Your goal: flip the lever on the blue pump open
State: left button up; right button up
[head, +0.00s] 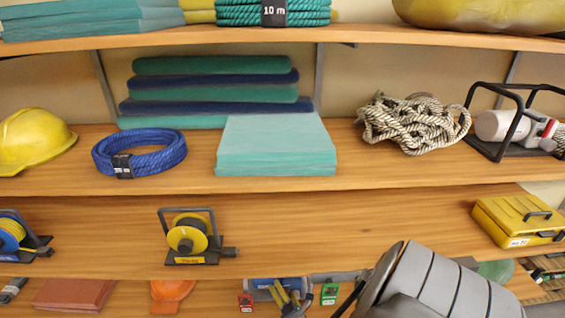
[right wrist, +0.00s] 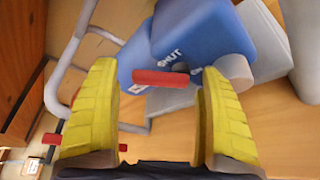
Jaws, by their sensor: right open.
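The blue pump (right wrist: 200,35) fills the top middle of the right wrist view, with white lettering that seems to read "SHUT". Its red lever (right wrist: 160,78) lies crosswise in front of the blue body. My right gripper (right wrist: 158,72) is open, with one yellow finger on each side of the lever; I cannot tell whether either touches it. In the head view the blue pump (head: 262,284) is at the bottom edge, partly hidden by the yellow fingers of my right gripper (head: 286,296). My left gripper is not in view.
A grey pipe (right wrist: 62,75) bends close to the left finger. The shelf board (head: 330,240) overhangs the pump's level. A yellow toolbox (head: 515,222) sits at right.

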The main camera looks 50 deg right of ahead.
jog(key=shift+c, duration=0.3)
jog(key=c, duration=1.1)
jog(key=n, duration=0.1)
jog(key=n+g, duration=0.1)
jog(key=n, duration=0.1)
jog(key=shift+w+a+f+g+h, duration=0.15)
jog(key=shift+w+f+g+h, duration=0.15)
jog(key=shift+g+h, duration=0.1)
jog(key=shift+f+n+g+h, duration=0.25)
jog(key=shift+n+g, duration=0.15)
jog(key=shift+n, duration=0.35)
jog(key=shift+f+n+g+h, duration=0.15)
jog(key=shift+n+g+h, duration=0.2)
jog(key=shift+n, duration=0.4)
jog(key=o, duration=1.2)
jog(key=shift+f, duration=0.1)
jog(key=shift+c, duration=0.2)
